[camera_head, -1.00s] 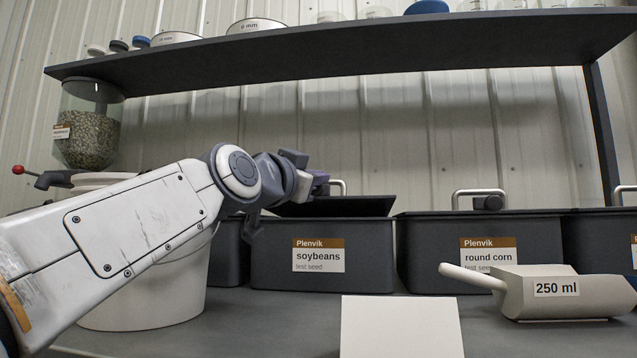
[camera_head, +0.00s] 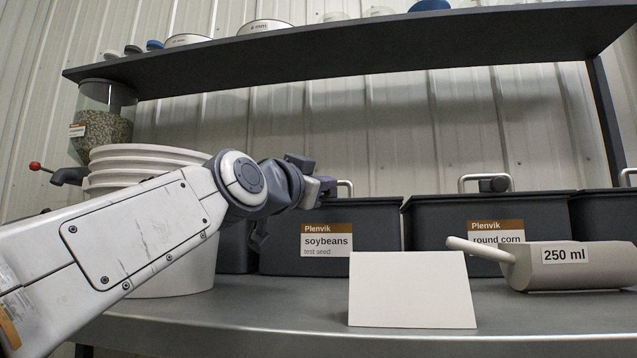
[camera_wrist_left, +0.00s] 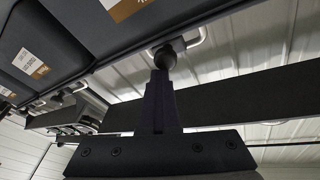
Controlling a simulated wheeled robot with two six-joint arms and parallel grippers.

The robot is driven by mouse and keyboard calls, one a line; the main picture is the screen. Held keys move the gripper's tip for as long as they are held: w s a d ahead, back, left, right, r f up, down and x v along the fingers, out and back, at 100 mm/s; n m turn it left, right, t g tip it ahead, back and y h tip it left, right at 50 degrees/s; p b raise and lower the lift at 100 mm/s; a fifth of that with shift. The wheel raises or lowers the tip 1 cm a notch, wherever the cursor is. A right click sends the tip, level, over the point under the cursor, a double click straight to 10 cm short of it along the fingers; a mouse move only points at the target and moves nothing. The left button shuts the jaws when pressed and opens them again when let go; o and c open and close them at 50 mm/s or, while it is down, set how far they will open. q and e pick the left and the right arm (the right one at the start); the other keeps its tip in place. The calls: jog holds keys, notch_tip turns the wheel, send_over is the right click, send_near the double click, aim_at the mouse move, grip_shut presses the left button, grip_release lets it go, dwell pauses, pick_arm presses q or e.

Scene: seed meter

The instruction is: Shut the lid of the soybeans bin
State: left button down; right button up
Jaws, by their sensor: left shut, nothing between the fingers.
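The soybeans bin (camera_head: 378,232) is a dark grey box with a brown and white label, standing behind the white card. Its lid (camera_head: 372,200) shows as a thin dark edge along the top and looks level with the rim; my left gripper hides its left part. A metal handle (camera_head: 346,186) rises behind the lid. My left gripper (camera_head: 328,187) is shut and empty, close to the lid's top at the middle of the bin. I cannot tell whether it touches. In the left wrist view, the shut fingers (camera_wrist_left: 160,95) point toward a dark round knob (camera_wrist_left: 166,57) by a metal handle.
The round corn bin (camera_head: 435,222) stands to the right. White buckets (camera_head: 150,160) stand left, partly behind my arm. A shelf (camera_head: 350,50) runs overhead.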

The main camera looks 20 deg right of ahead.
pick_arm(q)
jog(key=shift+w+d+f+y, duration=0.15)
jog(key=shift+w+f, duration=0.1)
jog(key=shift+f, duration=0.25)
jog(key=shift+w+a+f+y, duration=0.1)
jog(key=shift+w+f+y, duration=0.1)
jog(key=shift+f, duration=0.3)
jog(key=shift+s+f, duration=0.1)
jog(key=shift+s, duration=0.1)
jog(key=r+b+v, duration=0.2)
jog(key=v, duration=0.8)
jog(key=shift+s+a+b, duration=0.3)
jog(key=shift+s+b, duration=0.1)
